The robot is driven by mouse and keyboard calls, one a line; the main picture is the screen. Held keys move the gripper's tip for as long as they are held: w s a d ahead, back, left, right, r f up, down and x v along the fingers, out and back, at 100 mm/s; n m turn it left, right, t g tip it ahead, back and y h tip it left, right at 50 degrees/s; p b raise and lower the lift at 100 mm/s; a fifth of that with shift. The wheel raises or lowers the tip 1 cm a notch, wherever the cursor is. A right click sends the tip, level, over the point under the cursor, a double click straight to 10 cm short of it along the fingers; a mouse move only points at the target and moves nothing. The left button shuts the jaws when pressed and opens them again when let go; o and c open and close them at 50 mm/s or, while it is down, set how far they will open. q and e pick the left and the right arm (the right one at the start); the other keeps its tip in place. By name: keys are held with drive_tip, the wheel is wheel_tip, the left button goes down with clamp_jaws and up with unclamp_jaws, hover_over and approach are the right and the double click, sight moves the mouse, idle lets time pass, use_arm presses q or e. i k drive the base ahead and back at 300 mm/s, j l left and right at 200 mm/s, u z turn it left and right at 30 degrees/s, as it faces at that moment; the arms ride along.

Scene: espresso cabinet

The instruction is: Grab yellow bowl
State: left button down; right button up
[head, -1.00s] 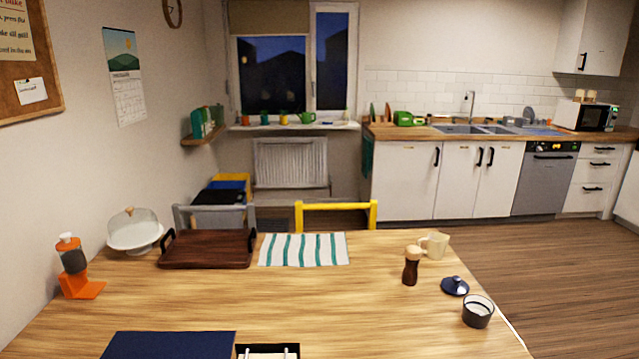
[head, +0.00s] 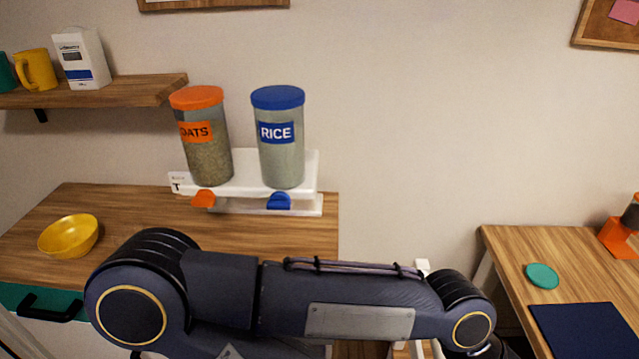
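The yellow bowl (head: 69,237) sits upright on the wooden cabinet top (head: 140,212) at the left of the head view, near its front edge. It looks empty. One of my arms stretches across the lower middle of the view, to the right of the bowl and apart from it in the picture. Neither of my grippers can be seen.
A white dispenser stand (head: 240,180) holds an oats canister (head: 206,140) and a rice canister (head: 280,140) behind the arm. A wall shelf (head: 100,92) with a yellow mug (head: 38,70) hangs above the bowl. A wooden table (head: 505,255) stands at right.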

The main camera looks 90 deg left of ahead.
sight(72, 238)
drive_tip(key=u, duration=4.4)
drive_tip(key=i+j+z, duration=0.1)
drive_tip(key=z, duration=0.9)
drive_tip(key=i+j+z, duration=0.15)
drive_tip(key=j+z, duration=0.25)
drive_tip(key=j, duration=0.15)
drive_tip(key=i+j+z, duration=0.1)
drive_tip(key=j+z, duration=0.3)
drive_tip(key=j, duration=0.15)
drive_tip(key=j+z, duration=0.4)
drive_tip(key=j, duration=0.9)
drive_tip(key=k+j+z, duration=0.1)
drive_tip(key=j, duration=1.25)
drive_tip(key=k+j+z, duration=0.1)
drive_tip(key=j, duration=0.55)
